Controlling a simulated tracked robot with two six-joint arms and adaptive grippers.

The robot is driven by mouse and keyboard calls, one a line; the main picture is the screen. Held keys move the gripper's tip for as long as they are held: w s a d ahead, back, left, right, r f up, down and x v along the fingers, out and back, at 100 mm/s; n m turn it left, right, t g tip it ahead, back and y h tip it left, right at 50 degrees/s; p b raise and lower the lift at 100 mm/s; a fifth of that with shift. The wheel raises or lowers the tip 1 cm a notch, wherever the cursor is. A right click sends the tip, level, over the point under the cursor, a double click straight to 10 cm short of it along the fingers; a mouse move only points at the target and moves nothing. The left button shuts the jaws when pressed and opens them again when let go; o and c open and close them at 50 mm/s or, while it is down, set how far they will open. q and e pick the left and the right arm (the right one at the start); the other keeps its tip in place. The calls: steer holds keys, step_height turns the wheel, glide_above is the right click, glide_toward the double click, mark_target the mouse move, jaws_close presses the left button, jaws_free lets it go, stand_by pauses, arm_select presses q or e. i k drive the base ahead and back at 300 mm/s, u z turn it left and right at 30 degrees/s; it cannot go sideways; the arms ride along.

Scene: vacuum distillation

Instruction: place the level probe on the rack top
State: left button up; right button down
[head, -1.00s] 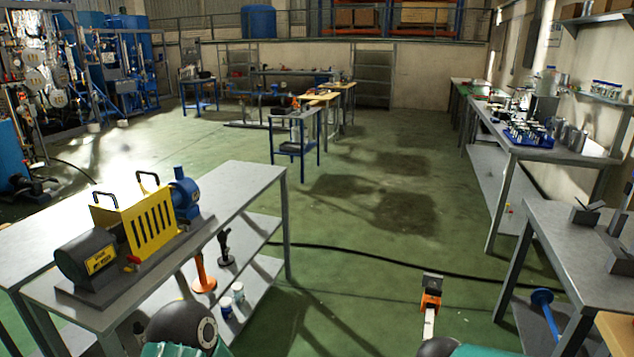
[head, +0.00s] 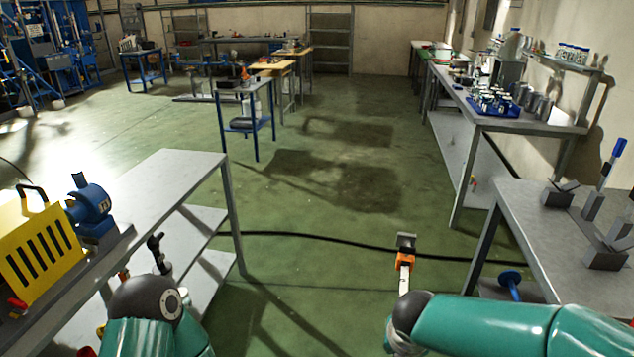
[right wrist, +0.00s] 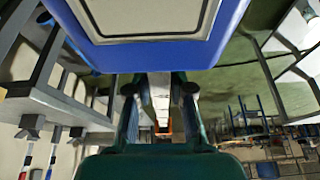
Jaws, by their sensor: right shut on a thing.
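A thin pale shaft with an orange collar and a grey end (head: 404,261), which looks like the level probe, extends forward from my right arm in the head view. In the right wrist view its pale shaft (right wrist: 161,98) shows between the dark fingers of my right gripper (right wrist: 160,92), which is shut on it. The grip itself is partly hidden. A blue body with a grey panel (right wrist: 148,18) fills the top of that view; I cannot tell whether it belongs to the probe. I cannot tell which furniture is the rack.
A grey table (head: 535,226) with angled holders (head: 605,250) stands at the right; one holds a blue-handled tool (head: 612,165). A grey two-level bench (head: 165,185) with a yellow machine (head: 40,250) is at the left. Green floor lies between, crossed by a black cable (head: 330,242).

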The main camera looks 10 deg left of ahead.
mark_target(156, 180)
steer(key=z, duration=0.05)
steer(key=i, duration=5.8)
steer(key=u, duration=2.8)
